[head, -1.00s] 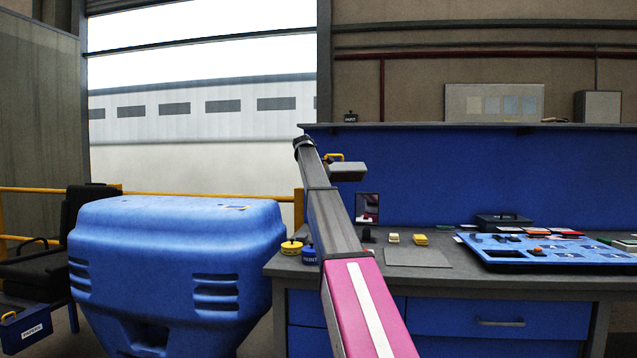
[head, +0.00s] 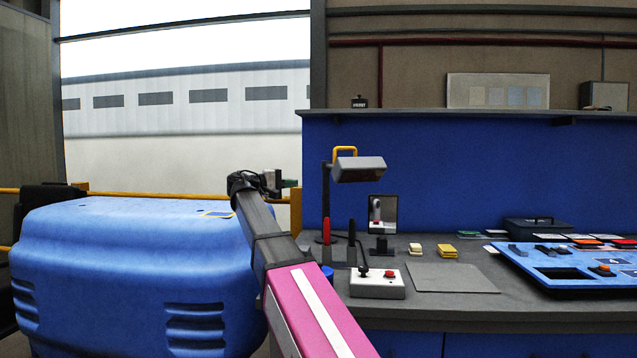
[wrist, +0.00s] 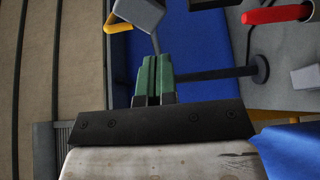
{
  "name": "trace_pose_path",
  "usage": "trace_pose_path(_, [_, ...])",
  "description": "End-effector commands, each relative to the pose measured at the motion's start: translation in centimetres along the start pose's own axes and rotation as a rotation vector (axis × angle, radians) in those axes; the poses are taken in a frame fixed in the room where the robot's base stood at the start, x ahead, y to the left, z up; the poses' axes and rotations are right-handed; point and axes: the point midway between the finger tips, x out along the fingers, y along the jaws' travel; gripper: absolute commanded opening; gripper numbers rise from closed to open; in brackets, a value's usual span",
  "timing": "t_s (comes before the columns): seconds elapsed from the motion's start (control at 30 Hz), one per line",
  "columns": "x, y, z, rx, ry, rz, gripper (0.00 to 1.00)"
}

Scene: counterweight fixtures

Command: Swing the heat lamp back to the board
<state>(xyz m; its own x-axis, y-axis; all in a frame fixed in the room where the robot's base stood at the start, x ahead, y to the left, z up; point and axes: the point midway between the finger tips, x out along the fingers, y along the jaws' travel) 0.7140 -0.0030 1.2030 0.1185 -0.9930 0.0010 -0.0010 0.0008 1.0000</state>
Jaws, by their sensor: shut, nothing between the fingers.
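The heat lamp has a grey box-shaped head (head: 358,169) with a yellow handle (head: 344,151), held out to the right from a dark post (head: 326,200) on the bench. In the wrist view the lamp head (wrist: 143,12) is at the top edge. Its post (wrist: 215,73) and round base lie behind and right of my fingers. My gripper (head: 291,184) is left of the post, apart from the handle. Its green fingers (wrist: 153,76) are together and empty. A flat grey board (head: 452,278) lies on the bench, right of and below the lamp head.
A white control box (head: 377,284) with a red button and small lever stands at the bench's front left. A red-handled tool (head: 326,230) stands near the post. A mirror (head: 382,214) stands behind. A blue tray (head: 570,268) lies right. A big blue casing (head: 130,270) stands left.

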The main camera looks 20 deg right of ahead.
Motion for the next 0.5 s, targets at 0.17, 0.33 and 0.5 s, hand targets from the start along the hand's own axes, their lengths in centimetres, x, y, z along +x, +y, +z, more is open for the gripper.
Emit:
trace_pose_path(0.17, [1.8, 0.0, 0.0, 0.001, -0.002, 0.002, 0.00])
trace_pose_path(0.33, [4.8, 0.0, 0.0, 0.000, -0.003, 0.000, 0.00])
trace_pose_path(0.5, [8.1, 0.0, 0.0, -0.001, -0.004, 0.000, 0.00])
